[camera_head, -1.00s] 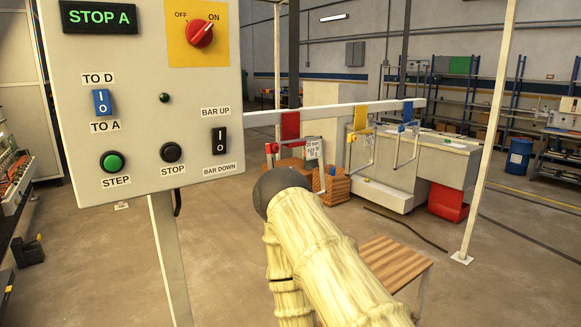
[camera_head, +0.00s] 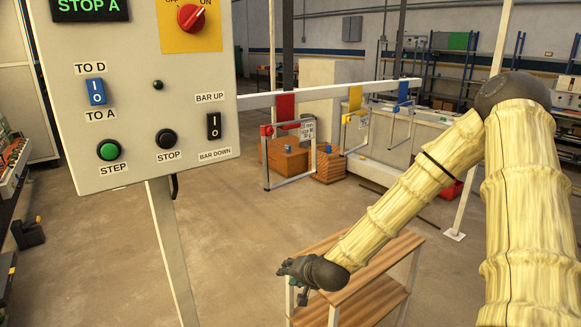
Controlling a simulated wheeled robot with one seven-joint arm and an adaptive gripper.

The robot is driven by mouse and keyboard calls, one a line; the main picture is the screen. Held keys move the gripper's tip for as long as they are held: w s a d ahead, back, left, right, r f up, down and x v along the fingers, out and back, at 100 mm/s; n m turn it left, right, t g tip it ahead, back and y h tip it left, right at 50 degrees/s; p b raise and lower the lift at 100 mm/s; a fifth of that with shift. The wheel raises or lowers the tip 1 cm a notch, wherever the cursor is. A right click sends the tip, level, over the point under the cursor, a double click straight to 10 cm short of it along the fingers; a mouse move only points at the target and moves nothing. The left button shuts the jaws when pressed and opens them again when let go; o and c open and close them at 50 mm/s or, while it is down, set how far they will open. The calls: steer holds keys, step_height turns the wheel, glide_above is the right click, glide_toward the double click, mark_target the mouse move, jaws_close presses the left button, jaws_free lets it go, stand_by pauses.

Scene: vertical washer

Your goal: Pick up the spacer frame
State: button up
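A thin grey rectangular spacer frame (camera_head: 266,165) hangs upright below the red clamp (camera_head: 286,108) on the long white bar (camera_head: 330,91). Another frame hangs under the yellow clamp (camera_head: 355,98), and one under the blue clamp (camera_head: 404,92). My gripper (camera_head: 301,290) is small and dark at the lower end of my arm. In the picture it is below the red-clamp frame, over the left end of a wooden-topped stand, apart from the frames. Its fingers are too small and dark to read.
A control panel (camera_head: 145,120) with buttons and switches fills the left, reading STOP A. The wooden stand (camera_head: 330,303) is below my forearm. Wooden crates (camera_head: 283,157) and a pale machine (camera_head: 385,170) stand behind the frames. Open floor lies between panel and stand.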

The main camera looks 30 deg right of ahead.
mark_target(292, 181)
steer(key=w+d+r+m+t+p, duration=0.1)
steer(key=w+d+r+m+t, duration=0.15)
steer(key=r, duration=0.45)
steer(key=w+d+r+m+t+h, duration=0.1)
steer(key=w+d+r+m, duration=0.1)
steer(key=d+r, duration=0.35)
steer(key=w+d+r+m+t+p, duration=0.1)
steer(key=w+d+r+m+t, duration=0.15)
steer(key=r, duration=0.65)
steer(key=shift+m+g, duration=0.3)
steer(key=shift+b+x, duration=1)
steer(key=shift+x, duration=1.65)
steer(key=shift+d+r, duration=0.1)
steer(key=shift+w, duration=0.25)
steer(key=shift+p+x, duration=0.95)
steer(key=shift+x, duration=1.35)
steer(key=shift+d, duration=0.15)
jaws_close()
